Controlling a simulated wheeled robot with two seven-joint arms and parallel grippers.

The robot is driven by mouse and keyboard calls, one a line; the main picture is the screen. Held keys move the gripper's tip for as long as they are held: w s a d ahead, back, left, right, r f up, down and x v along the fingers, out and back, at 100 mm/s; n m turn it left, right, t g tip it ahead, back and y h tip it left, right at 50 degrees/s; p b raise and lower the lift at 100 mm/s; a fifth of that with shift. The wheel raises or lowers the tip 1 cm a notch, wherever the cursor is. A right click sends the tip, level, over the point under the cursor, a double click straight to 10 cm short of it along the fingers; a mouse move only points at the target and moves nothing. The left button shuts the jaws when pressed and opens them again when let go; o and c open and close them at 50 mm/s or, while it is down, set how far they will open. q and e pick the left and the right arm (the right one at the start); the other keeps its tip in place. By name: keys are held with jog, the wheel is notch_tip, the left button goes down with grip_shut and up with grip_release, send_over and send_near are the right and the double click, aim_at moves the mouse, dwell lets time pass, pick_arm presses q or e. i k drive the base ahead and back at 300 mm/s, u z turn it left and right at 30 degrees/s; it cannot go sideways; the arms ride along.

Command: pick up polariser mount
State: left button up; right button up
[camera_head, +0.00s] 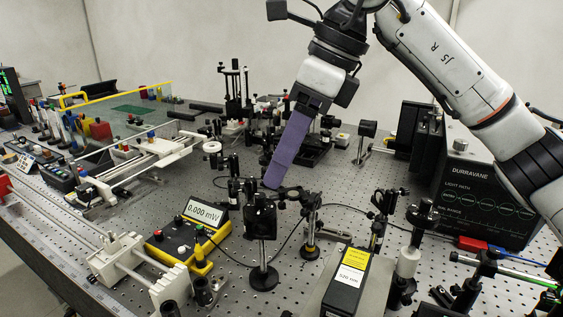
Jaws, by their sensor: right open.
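My right gripper (274,184) reaches down from the top with its purple fingers. They are seen nearly edge-on, one over the other, and nothing shows held between them. Its tips end close to a group of black post-mounted optics on the perforated bench. A square black mount (261,218) on a post with a round base stands just in front of the tips. A ring-shaped black mount on a post (311,224) stands slightly right of it. I cannot tell which of these is the polariser mount. My left gripper is out of view.
A black and yellow 520 nm box (347,283) is in front. A large Durravane box (484,190) stands right. Bare bench (362,192) shows right of the gripper.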

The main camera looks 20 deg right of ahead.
aim_at(264, 277)
jog(key=k, duration=1.5)
